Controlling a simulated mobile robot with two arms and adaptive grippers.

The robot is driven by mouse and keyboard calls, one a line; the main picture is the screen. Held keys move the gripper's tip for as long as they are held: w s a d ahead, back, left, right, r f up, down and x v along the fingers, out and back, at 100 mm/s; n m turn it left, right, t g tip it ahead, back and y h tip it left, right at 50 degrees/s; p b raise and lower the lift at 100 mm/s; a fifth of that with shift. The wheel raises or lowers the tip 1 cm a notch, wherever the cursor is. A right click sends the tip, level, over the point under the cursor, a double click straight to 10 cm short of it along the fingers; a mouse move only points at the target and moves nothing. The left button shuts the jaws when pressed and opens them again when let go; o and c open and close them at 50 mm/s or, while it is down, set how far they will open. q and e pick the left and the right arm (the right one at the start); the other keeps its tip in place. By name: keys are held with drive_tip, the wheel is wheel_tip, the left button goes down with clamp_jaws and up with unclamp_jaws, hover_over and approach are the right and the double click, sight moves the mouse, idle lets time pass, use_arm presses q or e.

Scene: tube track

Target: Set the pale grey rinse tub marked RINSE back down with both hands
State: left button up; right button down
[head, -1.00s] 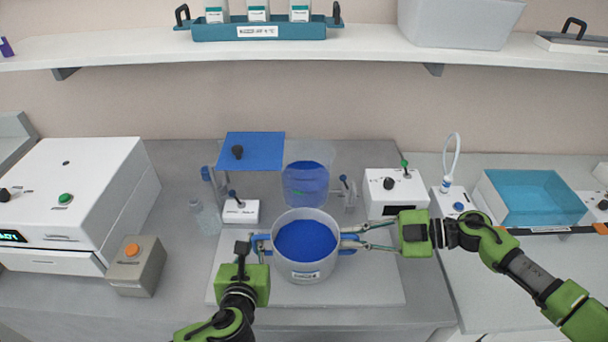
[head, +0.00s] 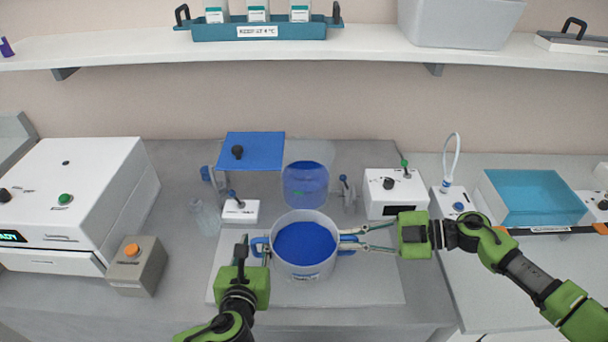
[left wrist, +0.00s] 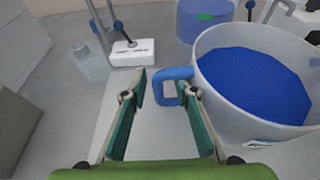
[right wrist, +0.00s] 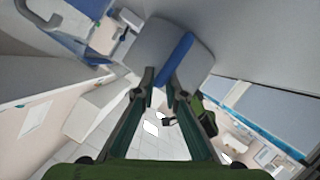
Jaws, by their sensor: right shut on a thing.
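The pale grey rinse tub (head: 305,269), full of blue, is upright over the pale board (head: 375,289) in the head view. I cannot tell whether its base touches the board. Its label is too small to read. My left gripper (head: 252,250) is open at the tub's left blue handle (head: 260,245). In the left wrist view the handle (left wrist: 172,74) stands between and just beyond the open fingertips (left wrist: 160,88). My right gripper (head: 362,238) is shut on the right blue handle (head: 347,246), which also shows at the fingertips in the right wrist view (right wrist: 177,58).
A clear vessel with blue content (head: 305,185) and a white box with a knob (head: 397,194) stand behind the tub. A clear bottle (head: 207,217) and a small white block (head: 240,212) stand left. A grey box with an orange button (head: 136,266) is further left.

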use_arm(q)
drive_tip(key=v, duration=1.1)
drive_tip(key=shift+s+r, duration=0.1)
drive_tip(key=shift+s, duration=0.05)
use_arm(e)
drive_tip(key=shift+w+d+r, duration=0.1)
drive_tip(key=shift+w+r, duration=0.05)
drive_tip(key=c, duration=2.2)
unclamp_jaws()
drive_tip(key=shift+o, duration=0.9)
drive_tip(key=shift+d, duration=0.15)
drive_tip(key=v, duration=1.1)
drive_tip(key=shift+d, duration=0.4)
drive_tip(key=shift+s, duration=0.25)
